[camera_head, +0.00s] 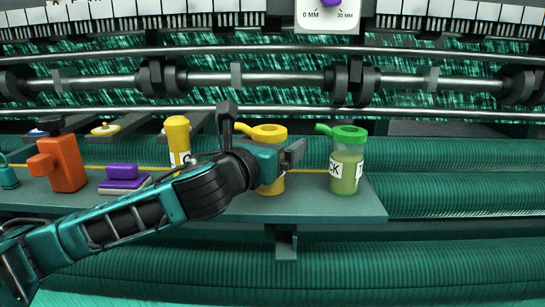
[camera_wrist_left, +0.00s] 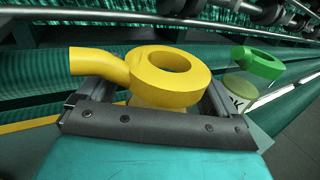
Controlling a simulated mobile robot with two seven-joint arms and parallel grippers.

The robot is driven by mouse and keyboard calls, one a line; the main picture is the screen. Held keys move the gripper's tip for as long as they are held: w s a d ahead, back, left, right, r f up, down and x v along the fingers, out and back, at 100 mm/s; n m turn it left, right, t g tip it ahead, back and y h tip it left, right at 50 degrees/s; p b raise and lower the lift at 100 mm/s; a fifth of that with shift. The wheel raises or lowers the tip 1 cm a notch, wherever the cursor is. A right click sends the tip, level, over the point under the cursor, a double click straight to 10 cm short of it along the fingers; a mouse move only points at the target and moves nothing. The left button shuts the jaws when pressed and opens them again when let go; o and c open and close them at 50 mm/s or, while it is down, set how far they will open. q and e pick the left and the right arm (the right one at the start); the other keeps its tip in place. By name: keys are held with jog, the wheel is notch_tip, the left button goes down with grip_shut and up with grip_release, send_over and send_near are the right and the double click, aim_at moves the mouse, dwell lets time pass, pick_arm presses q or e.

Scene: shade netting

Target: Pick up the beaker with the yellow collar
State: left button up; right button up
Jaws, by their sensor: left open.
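The beaker with the yellow collar (camera_head: 268,132) stands on the shelf, its lower body mostly hidden behind my left gripper in the head view. Its yellow ring-shaped collar with a spout to the left also shows in the left wrist view (camera_wrist_left: 165,74). My left gripper (camera_head: 296,152) is open, with one finger on each side of this beaker in the left wrist view. I cannot tell whether the fingers touch it. A beaker with a green collar (camera_head: 345,170) and pale green contents stands to the right; it also shows in the left wrist view (camera_wrist_left: 257,64). My right gripper is not in view.
Metal rails (camera_head: 270,110) run behind. Ribbed green rolls (camera_head: 450,190) lie right and below.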

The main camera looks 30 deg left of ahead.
pick_arm(q)
jog(key=shift+s+r, duration=0.1)
jog(key=shift+s, duration=0.05)
jog(key=c, duration=1.2)
